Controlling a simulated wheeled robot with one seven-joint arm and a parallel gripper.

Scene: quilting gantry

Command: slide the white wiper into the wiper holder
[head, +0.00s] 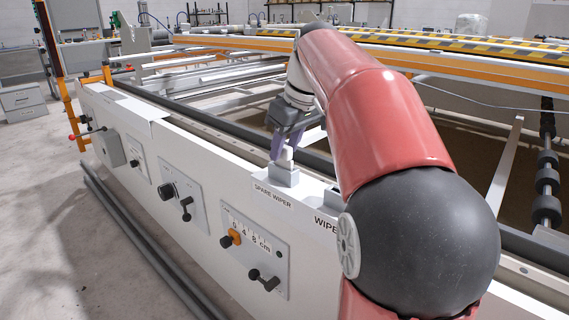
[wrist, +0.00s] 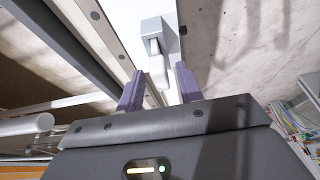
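The white wiper (head: 287,156) stands upright in the grey spare-wiper holder (head: 285,177), above the label "SPARE WIPER" on the white machine side. My gripper (head: 288,145) is over it, pointing down, with its purple fingers on either side of the wiper's top. In the wrist view the fingers of my gripper (wrist: 158,82) are spread apart, with a pale block (wrist: 158,70) between and beyond them. I cannot tell whether a finger touches the wiper. The wiper holder itself is mostly hidden behind my arm; only part of its label, "WIPE", shows.
A dark roller (head: 225,125) runs behind the ledge. The yellow-black striped gantry beam (head: 440,47) crosses behind. Concrete floor (head: 50,220) is clear at left.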

